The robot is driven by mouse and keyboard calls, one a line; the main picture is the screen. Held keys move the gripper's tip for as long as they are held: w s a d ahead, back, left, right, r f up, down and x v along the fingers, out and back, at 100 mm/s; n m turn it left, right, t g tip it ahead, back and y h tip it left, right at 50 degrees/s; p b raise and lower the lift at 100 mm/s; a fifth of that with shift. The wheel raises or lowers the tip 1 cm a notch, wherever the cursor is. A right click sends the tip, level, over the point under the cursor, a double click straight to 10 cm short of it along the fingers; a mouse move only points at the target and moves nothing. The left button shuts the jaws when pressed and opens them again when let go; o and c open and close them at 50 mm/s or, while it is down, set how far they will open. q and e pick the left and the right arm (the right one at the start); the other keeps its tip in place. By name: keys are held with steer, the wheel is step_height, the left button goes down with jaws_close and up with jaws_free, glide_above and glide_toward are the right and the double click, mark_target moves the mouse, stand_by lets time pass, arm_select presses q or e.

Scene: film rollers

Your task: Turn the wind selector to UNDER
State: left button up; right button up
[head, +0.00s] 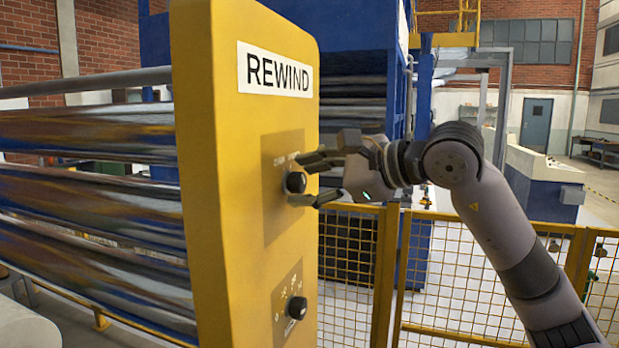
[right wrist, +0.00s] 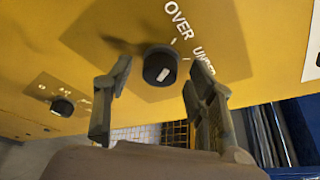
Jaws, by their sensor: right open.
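I cannot tell surely which label the mark points to. My right gripper (head: 312,181) is open at the knob, one finger above and one below in the head view. In the right wrist view its fingers (right wrist: 157,78) stand on either side of the knob, with visible gaps. My left gripper is not in view.
A second black knob (head: 297,308) sits lower on the yellow panel (head: 240,150). Long shiny rollers (head: 90,130) lie left of the panel. A yellow mesh fence (head: 460,280) stands behind my right arm.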

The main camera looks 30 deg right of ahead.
steer(key=c, duration=1.1)
steer(key=shift+c, duration=0.2)
steer(key=shift+w+d+r+m+g+y+p, duration=0.15)
steer(key=shift+m+g+y+p, duration=0.25)
steer(key=shift+m+g+p, duration=0.55)
steer(key=shift+m+g+y+p, duration=0.25)
steer(key=shift+m+y+p, duration=0.15)
steer(key=shift+m, duration=0.65)
steer(key=shift+w+d+m+g+y+p, duration=0.1)
steer(key=shift+d+m+g+y+p, duration=0.1)
steer(key=shift+m+g+y+p, duration=0.65)
steer(key=shift+m+y, duration=0.25)
steer(key=shift+m, duration=0.9)
steer(key=shift+w, duration=0.1)
